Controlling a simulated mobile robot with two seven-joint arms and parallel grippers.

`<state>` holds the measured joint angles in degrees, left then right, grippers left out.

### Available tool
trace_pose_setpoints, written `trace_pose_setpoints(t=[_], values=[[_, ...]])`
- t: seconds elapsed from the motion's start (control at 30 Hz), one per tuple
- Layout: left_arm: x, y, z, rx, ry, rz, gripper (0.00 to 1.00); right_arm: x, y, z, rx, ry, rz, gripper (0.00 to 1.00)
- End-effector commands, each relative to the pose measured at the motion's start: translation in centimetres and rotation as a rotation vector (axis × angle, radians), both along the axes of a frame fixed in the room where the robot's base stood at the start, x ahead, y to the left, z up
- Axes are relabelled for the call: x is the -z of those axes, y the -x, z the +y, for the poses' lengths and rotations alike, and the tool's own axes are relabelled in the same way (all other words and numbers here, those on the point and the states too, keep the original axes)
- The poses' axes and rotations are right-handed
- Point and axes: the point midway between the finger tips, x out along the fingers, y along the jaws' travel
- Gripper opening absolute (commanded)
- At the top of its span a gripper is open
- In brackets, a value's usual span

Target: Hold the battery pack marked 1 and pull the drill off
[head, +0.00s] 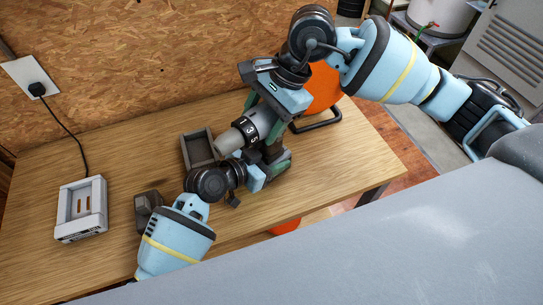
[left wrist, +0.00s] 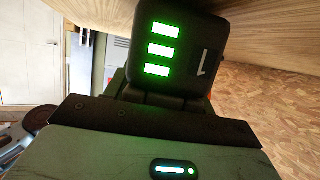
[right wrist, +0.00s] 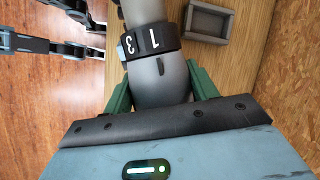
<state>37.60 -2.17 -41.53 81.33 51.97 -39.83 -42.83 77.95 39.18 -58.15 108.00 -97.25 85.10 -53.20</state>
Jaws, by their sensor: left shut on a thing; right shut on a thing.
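The drill (head: 262,125) is upright over the table, its grey nose and numbered black collar pointing left. My right gripper (head: 268,108) is shut on the drill's body from above; in the right wrist view the green fingers flank the grey drill body (right wrist: 160,80) behind the collar. My left gripper (head: 262,172) is low at the drill's base, shut on the battery pack. The left wrist view shows the black battery pack marked 1 (left wrist: 178,45), with three lit green bars, at the fingers. The joint between drill and pack is hidden by my grippers.
A wooden table (head: 120,155) carries a pale charger (head: 82,210) with a cable to a wall socket, an open grey tray (head: 198,148) and a dark block (head: 148,205) close to my left arm. An orange reel (head: 322,90) stands behind my right gripper.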

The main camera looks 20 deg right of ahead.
Motion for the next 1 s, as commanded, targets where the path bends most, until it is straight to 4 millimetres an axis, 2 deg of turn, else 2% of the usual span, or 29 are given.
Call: trace_pose_setpoints(t=[0.03,1.0], values=[[1.0,0.1,0.5,-0.002,-0.020,0.014,0.27,-1.2,-0.1,0.3,-0.004,-0.016,-0.018,0.22],[1.2,0.4,0.4,0.003,-0.024,0.016,0.27,-2.9,-0.1,0.4,-0.006,-0.020,-0.020,0.22]])
